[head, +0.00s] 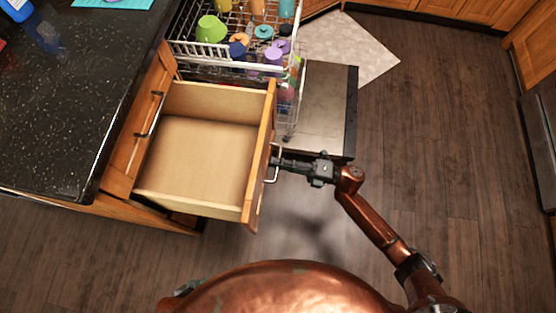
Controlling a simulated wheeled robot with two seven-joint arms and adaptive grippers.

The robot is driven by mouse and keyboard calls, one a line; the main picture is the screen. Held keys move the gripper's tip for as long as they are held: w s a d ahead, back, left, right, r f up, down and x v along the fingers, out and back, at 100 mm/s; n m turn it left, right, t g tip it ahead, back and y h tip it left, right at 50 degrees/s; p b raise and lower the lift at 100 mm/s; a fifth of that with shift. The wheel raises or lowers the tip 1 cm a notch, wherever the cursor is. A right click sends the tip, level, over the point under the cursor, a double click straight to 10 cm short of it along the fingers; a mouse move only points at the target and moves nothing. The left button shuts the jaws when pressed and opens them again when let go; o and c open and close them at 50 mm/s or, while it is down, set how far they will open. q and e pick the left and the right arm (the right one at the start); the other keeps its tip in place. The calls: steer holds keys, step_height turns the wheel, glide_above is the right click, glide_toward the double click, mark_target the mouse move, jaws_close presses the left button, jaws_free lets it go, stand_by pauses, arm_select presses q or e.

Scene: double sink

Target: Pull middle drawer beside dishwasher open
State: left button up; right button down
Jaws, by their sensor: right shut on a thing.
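The wooden drawer (208,150) beside the dishwasher stands far out of the cabinet, and its inside is empty. Its front panel (261,155) faces right and carries a metal bar handle (274,171). My right gripper (276,161) is shut on that handle, with the arm reaching in from the lower right. Another drawer front with a handle (150,114) sits closed in the cabinet above the open drawer. My left gripper is not in view.
The open dishwasher has its door (328,105) lowered and its rack (235,50) pulled out with colourful dishes, close to the drawer's far side. A black speckled counter (70,100) lies left. The wooden floor (440,150) to the right is clear.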

steer(key=c, duration=2)
jaws_free()
steer(key=shift+c, duration=0.2)
steer(key=v, duration=1.2)
